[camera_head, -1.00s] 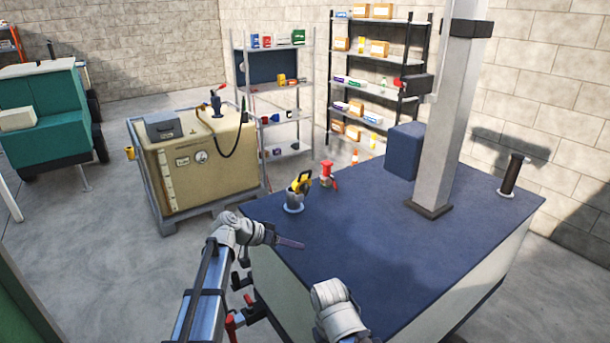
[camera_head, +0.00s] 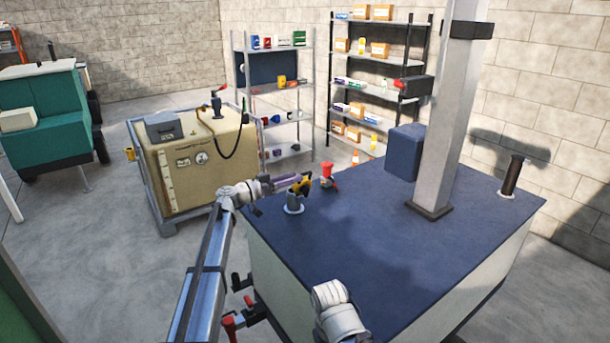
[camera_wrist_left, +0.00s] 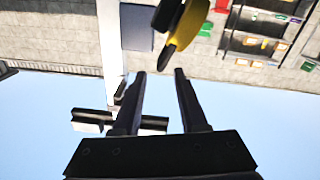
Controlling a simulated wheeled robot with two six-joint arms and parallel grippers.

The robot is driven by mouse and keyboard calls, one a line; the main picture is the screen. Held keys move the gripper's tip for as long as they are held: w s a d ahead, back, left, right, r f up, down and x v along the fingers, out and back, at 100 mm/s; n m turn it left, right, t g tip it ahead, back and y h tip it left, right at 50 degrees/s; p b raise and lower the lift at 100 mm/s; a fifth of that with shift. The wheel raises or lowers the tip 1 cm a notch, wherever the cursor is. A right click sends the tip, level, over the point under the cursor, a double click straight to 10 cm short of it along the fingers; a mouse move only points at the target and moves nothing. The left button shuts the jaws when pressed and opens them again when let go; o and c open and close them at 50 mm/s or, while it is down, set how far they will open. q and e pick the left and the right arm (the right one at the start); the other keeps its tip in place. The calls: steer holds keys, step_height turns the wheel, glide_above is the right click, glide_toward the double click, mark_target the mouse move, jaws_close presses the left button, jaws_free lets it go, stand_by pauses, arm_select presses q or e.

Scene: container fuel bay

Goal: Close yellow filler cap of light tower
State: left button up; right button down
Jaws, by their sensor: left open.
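The yellow filler cap (camera_head: 304,185) stands raised and tilted over the grey filler neck (camera_head: 294,203), near the left edge of the light tower's dark blue top (camera_head: 370,235). My left gripper (camera_head: 288,181) comes from the left at the cap's height, its fingers beside the cap and partly in front of it. In the left wrist view the yellow cap (camera_wrist_left: 188,28) is just beyond the open fingers (camera_wrist_left: 160,72), with no grip on it. I cannot tell whether a finger touches it. My right wrist shows at the bottom of the head view; its gripper does not show.
A red cap or funnel (camera_head: 327,175) stands close behind the neck. A grey mast (camera_head: 455,110) and a blue box (camera_head: 406,152) rise from the top. A beige tank (camera_head: 205,160) stands at the left, shelves behind. The top's front is clear.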

mark_target(306, 174)
arm_select(q)
steer(key=x, duration=0.5)
steer(key=shift+w+d, duration=0.1)
steer(key=shift+d, duration=0.1)
steer(key=shift+c, duration=0.3)
steer(key=c, duration=0.6)
jaws_close()
steer(key=shift+d+f, duration=0.1)
